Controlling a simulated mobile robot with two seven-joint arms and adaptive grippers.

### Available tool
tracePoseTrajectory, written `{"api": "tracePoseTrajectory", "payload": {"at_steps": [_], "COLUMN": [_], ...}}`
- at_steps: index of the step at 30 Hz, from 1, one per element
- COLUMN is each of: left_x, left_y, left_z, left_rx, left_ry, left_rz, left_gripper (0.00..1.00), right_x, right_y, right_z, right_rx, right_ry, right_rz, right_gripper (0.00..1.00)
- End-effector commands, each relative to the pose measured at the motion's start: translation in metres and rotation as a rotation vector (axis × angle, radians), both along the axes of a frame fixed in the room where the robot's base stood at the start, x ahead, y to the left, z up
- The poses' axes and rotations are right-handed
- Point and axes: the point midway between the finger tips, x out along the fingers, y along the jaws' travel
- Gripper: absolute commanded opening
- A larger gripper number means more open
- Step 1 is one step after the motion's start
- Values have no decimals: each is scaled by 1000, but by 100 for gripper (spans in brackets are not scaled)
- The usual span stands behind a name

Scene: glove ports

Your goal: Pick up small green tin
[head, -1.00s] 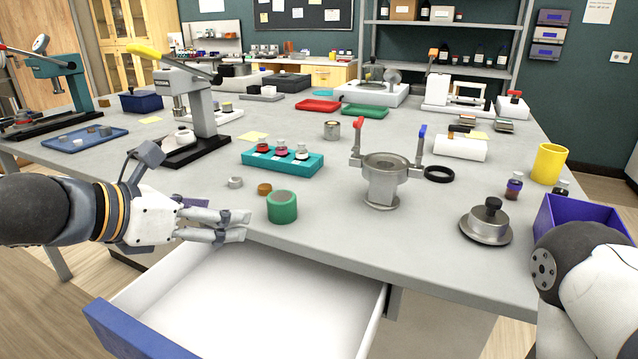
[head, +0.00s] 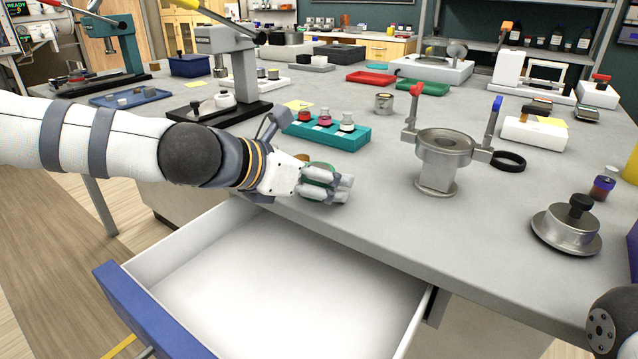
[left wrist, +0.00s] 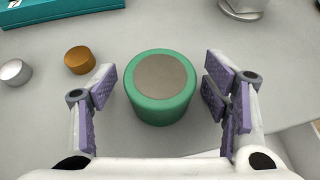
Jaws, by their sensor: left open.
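The small green tin (left wrist: 161,108) has a grey top and stands upright on the table in the left wrist view. In the head view the green tin (head: 318,170) is partly hidden by my left gripper (head: 330,189). In the left wrist view my left gripper (left wrist: 164,92) is open, with one padded finger on each side of the tin and a visible gap on both sides. My right gripper is out of view; only part of my right arm shows at the lower right of the head view.
A copper-coloured cap (left wrist: 79,60) and a silver cap (left wrist: 15,73) lie left of the tin. A teal rack (head: 328,134) stands behind it, a metal press body (head: 440,160) to the right. An open white drawer (head: 280,280) lies below the table's front edge.

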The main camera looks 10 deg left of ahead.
Motion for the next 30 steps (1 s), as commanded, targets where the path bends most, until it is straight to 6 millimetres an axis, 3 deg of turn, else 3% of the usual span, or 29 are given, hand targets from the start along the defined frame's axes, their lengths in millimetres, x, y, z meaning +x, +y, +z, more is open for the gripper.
{"api": "tracePoseTrajectory", "payload": {"at_steps": [4,11,14,20,23,27,30], "left_x": [0,0,0,0,0,-1,-22], "left_y": [0,0,0,0,0,0,-8], "left_z": [3,3,3,4,14,46,71], "left_rx": [0,0,0,1,2,2,1], "left_ry": [-4,-4,-4,-4,-10,-20,-22], "left_rz": [0,0,0,-1,-2,0,-4], "left_gripper": [69,19,10,10,10,10,10], "right_x": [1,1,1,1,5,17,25], "right_y": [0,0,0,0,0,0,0], "right_z": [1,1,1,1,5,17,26], "right_rx": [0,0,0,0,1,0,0], "right_ry": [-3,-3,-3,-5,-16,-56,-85], "right_rz": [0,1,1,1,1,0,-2], "right_gripper": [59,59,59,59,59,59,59]}}
